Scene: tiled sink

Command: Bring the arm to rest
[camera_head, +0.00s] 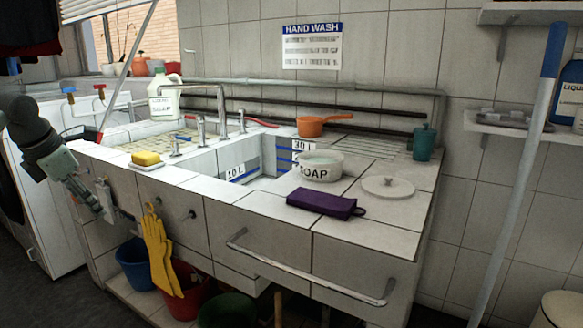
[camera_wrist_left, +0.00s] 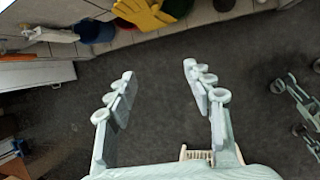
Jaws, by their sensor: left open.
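My left gripper (camera_head: 108,205) hangs at the left of the head view, in front of the counter's left end, its arm coming in from the left edge. In the left wrist view my left gripper (camera_wrist_left: 158,72) has its two fingers spread wide over dark floor, with nothing between them. It holds nothing. At the right edge of the left wrist view are pale jointed finger parts (camera_wrist_left: 298,105), which look like my right gripper, cut off by the frame. The right arm does not show in the head view.
The tiled sink counter (camera_head: 375,235) carries a yellow sponge (camera_head: 147,158), a purple case (camera_head: 322,203), a soap bowl (camera_head: 319,167) and an orange pan (camera_head: 312,126). Yellow gloves (camera_head: 158,250) hang before a blue bucket (camera_head: 132,265) and red bucket (camera_head: 198,290). A pole (camera_head: 517,180) leans right.

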